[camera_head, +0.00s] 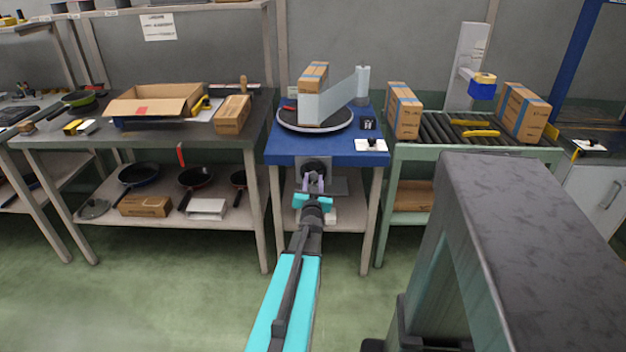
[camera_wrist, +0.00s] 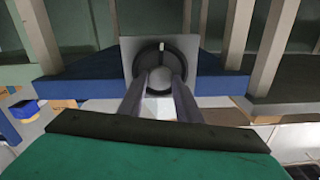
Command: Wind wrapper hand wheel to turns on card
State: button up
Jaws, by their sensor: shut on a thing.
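The wrapper's black round hand wheel (camera_head: 313,166) is on the front of the blue wrapper table (camera_head: 285,147), below the top. The wrist view shows the wheel (camera_wrist: 160,47) as a dark ring on a grey square plate (camera_wrist: 127,46). My gripper (camera_head: 314,183) is at the wheel, its fingers shut on it; the wrist view shows the fingertips (camera_wrist: 160,77) at the ring. The exact grip point is partly hidden. A white card (camera_head: 371,145) lies at the table's front right, its print too small to read. A taped carton (camera_head: 313,76) stands on the round turntable (camera_head: 300,125).
Pale film (camera_head: 338,97) runs from the carton to a post (camera_head: 362,86). A small black device (camera_head: 368,124) sits behind the card. A roller conveyor (camera_head: 450,130) with cartons is to the right; a bench (camera_head: 150,140) with boxes is left.

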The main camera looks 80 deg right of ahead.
jog(key=shift+m+p, duration=0.4)
jog(key=shift+m, duration=0.7)
jog(key=shift+s+m+p, duration=0.1)
jog(key=shift+m+p, duration=0.35)
jog(key=shift+m, duration=0.85)
jog(key=shift+m+p, duration=0.75)
jog(key=shift+m, duration=1.55)
jog(key=o, duration=1)
jog(key=a+p, duration=0.1)
jog(key=a, duration=0.3)
jog(key=s+a+p, duration=0.1)
jog(key=a+p, duration=0.1)
jog(key=a, duration=0.3)
jog(key=a+p, duration=0.1)
jog(key=a, duration=0.3)
jog(key=shift+s+a, duration=0.25)
jog(key=shift+s, duration=0.1)
dwell(0.3)
